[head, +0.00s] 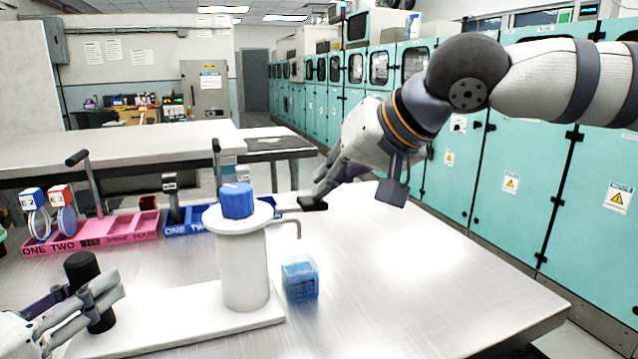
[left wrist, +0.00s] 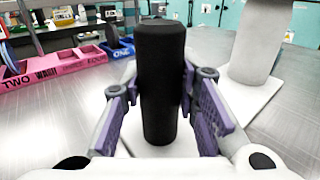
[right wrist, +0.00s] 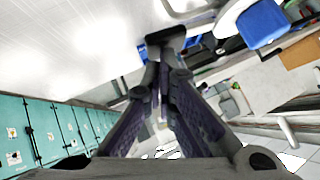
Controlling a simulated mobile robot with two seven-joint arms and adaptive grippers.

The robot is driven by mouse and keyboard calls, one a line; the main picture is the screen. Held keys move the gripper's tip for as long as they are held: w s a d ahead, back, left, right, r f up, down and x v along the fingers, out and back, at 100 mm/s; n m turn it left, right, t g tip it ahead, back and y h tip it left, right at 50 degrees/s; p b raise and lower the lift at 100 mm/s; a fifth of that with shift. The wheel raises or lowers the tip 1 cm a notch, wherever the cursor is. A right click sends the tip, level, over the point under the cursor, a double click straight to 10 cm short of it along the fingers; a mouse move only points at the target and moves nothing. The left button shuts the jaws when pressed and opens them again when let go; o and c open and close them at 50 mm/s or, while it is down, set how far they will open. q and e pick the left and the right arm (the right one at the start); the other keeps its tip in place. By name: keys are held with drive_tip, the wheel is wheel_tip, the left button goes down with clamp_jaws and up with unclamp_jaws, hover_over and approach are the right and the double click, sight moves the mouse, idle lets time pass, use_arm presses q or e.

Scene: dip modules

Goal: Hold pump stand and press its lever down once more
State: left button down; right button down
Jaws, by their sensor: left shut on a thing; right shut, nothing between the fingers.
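The white pump stand (head: 245,270) stands on a white base plate (head: 170,325), with a blue knob (head: 237,200) on top and a bent spout at its right. Its lever ends in a black tip (head: 313,203), which also shows in the right wrist view (right wrist: 166,40). My left gripper (head: 98,298) is shut on the black post (left wrist: 160,80) at the left of the base plate. My right gripper (head: 320,192) is shut and empty, its fingertips right at the lever's black tip. I cannot tell whether they touch it.
A clear blue dip container (head: 300,278) stands under the spout. A pink tray (head: 105,232) and a blue tray (head: 185,230) with handled holders sit behind. The metal table is clear to the right (head: 420,290). Teal cabinets line the right side.

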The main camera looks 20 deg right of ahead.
drive_tip(key=shift+f, duration=0.1)
use_arm(q)
drive_tip(key=shift+f, duration=0.1)
use_arm(e)
drive_tip(key=s+r, duration=0.7)
drive_tip(key=r, duration=0.4)
drive_tip(key=shift+d+r, duration=0.15)
drive_tip(key=shift+d, duration=0.2)
use_arm(q)
drive_tip(key=c, duration=1.1)
unclamp_jaws()
use_arm(e)
drive_tip(key=shift+s, duration=0.1)
